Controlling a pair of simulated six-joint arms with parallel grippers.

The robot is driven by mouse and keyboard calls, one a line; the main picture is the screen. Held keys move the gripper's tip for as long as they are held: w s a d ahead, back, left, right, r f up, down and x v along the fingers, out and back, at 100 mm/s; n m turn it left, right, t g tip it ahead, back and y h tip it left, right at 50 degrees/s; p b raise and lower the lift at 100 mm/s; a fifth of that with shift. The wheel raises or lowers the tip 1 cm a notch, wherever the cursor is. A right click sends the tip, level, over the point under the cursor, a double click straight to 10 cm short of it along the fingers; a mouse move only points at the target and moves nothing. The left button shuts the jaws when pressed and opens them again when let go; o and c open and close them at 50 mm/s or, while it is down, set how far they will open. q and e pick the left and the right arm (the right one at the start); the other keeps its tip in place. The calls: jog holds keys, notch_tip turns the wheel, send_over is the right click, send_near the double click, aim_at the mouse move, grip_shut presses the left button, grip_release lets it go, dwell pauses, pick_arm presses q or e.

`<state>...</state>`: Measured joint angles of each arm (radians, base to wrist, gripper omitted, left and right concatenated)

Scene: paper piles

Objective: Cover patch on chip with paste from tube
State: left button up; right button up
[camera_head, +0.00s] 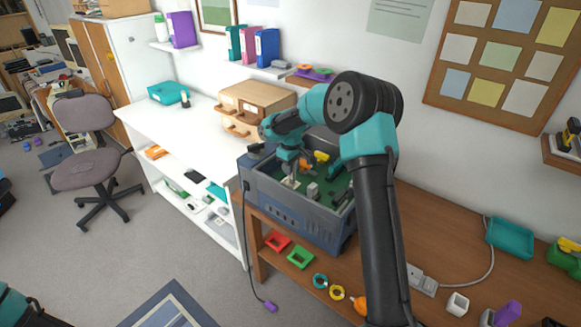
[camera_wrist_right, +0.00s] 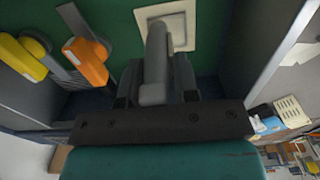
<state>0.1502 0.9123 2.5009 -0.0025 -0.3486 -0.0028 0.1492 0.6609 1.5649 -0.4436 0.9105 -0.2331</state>
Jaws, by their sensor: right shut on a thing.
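My right gripper (camera_head: 290,158) reaches down into an open grey case (camera_head: 292,218) in the head view. In the right wrist view the gripper (camera_wrist_right: 157,84) is shut on a grey tube (camera_wrist_right: 157,58). The tube's far end lies in front of a pale square chip (camera_wrist_right: 181,24) on a green board (camera_wrist_right: 112,18). The chip shows small under the gripper in the head view (camera_head: 291,183). The tube hides part of the chip, so I cannot tell whether they touch or see the patch or any paste. My left gripper is out of view.
Beside the chip are an orange part (camera_wrist_right: 88,62) and a yellow part (camera_wrist_right: 22,57). Case walls surround the board closely. A wooden drawer box (camera_head: 257,102) stands behind the case. Red and green trays (camera_head: 300,256) lie on the shelf below. The white table (camera_head: 195,122) is mostly clear.

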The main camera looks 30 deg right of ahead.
jog(key=shift+f, duration=0.1)
dwell(0.4)
jog(key=shift+w+d, duration=0.2)
jog(key=shift+d, duration=0.35)
jog(key=shift+s+a, duration=0.25)
jog(key=shift+a, duration=0.35)
jog(key=shift+s+a, duration=0.2)
jog(key=shift+a, duration=0.35)
jog(key=shift+w+d, duration=0.1)
jog(key=shift+d, duration=0.05)
jog(key=shift+w+d, duration=0.2)
jog(key=shift+d, duration=0.3)
jog(key=shift+w+d, duration=0.15)
jog(key=shift+d, duration=0.35)
